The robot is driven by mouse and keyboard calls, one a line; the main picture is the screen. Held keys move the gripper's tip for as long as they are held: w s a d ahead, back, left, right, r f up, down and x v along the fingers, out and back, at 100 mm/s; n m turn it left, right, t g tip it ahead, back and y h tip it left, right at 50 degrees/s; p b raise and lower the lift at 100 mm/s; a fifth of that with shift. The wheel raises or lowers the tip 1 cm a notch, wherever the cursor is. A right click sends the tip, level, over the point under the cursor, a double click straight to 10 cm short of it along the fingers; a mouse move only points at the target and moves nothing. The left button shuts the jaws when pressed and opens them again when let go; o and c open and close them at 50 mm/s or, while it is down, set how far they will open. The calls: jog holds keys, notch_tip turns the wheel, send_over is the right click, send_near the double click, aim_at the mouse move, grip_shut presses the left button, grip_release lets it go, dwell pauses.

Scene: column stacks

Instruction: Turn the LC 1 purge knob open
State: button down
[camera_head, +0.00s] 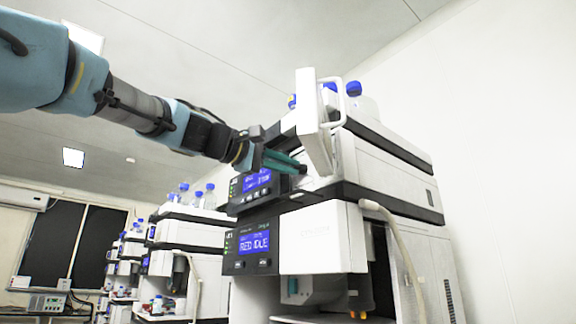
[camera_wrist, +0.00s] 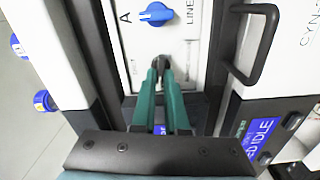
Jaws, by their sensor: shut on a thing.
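My gripper (camera_head: 302,168) reaches from the left to the front of the nearest instrument stack (camera_head: 395,205). In the wrist view its teal fingers (camera_wrist: 161,66) are closed together at a white panel (camera_wrist: 133,45). They are shut on a small dark knob there, mostly hidden by the fingertips; its turn angle cannot be told. A blue knob (camera_wrist: 156,14) sits above the fingertips on the same panel, between the letters "A" and "LINE", and is not touched.
A white door with a handle (camera_head: 335,102) stands open beside the gripper; a dark handle (camera_wrist: 262,45) shows in the wrist view. A lit display (camera_head: 253,243) is below. Blue-capped bottles (camera_head: 354,89) stand on top. More stacks (camera_head: 190,235) stand at left.

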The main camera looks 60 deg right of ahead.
dwell(0.4)
jog(key=c, duration=0.9)
grip_release()
jog(key=shift+c, duration=0.2)
jog(key=shift+a, duration=0.1)
jog(key=b+v, duration=0.4)
jog(key=v, duration=0.6)
jog(key=shift+a+b, duration=0.35)
jog(key=shift+w, duration=0.1)
